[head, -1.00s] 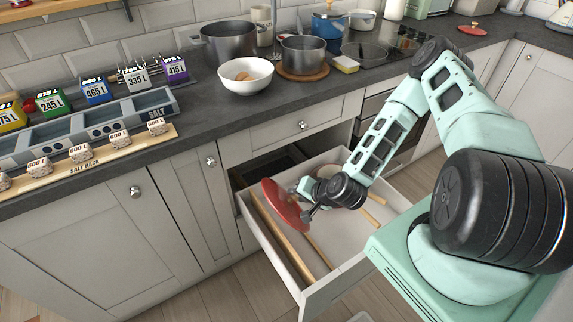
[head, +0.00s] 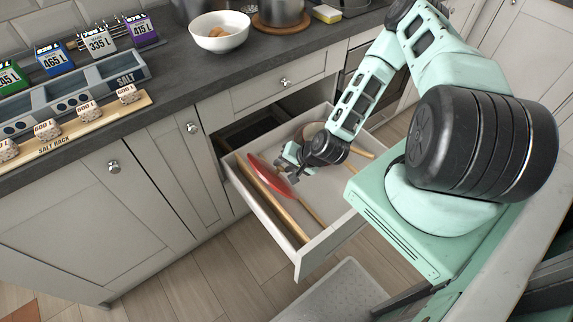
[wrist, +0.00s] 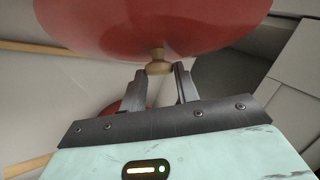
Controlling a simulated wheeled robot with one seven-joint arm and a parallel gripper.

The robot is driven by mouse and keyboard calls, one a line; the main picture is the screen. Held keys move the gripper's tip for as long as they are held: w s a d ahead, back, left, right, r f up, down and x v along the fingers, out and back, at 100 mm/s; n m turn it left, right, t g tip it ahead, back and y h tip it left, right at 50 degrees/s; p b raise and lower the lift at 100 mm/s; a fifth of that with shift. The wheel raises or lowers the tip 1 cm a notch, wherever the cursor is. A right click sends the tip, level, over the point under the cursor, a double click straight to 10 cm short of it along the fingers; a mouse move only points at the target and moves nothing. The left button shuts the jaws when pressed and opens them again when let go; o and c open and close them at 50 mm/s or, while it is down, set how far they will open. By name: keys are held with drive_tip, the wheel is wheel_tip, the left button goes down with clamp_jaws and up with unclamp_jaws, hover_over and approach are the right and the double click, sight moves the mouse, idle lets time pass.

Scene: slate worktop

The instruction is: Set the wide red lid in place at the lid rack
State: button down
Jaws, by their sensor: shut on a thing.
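The wide red lid (head: 268,176) is tilted on edge inside the open drawer (head: 318,250), close to the wooden bars at its left side. My gripper (head: 290,165) is right of the lid, low in the drawer. In the wrist view, my gripper (wrist: 161,74) is shut on the lid's small tan knob (wrist: 158,66), and the red disc (wrist: 150,25) fills the top. I cannot tell whether the lid touches a bar. No rack labelled for lids is visible; the long wooden bars (head: 272,205) in the drawer may be it.
Another red piece (wrist: 110,108) shows behind the fingers in the wrist view. The salt rack (head: 65,138) and white bowl (head: 220,40) stand on the worktop. The drawer's walls are close around my gripper.

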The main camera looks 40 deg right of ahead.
drive_tip(key=f+b, duration=0.1)
drive_tip(key=w+f, duration=0.1)
drive_tip(key=shift+f+b, duration=0.35)
drive_tip(key=shift+f, duration=0.05)
drive_tip(key=w+f+b, duration=0.3)
drive_tip(key=w, duration=0.5)
drive_tip(key=shift+f+b, duration=0.3)
drive_tip(key=shift+b, duration=0.05)
drive_tip(key=c, duration=1)
unclamp_jaws()
drive_tip(key=shift+o, duration=0.2)
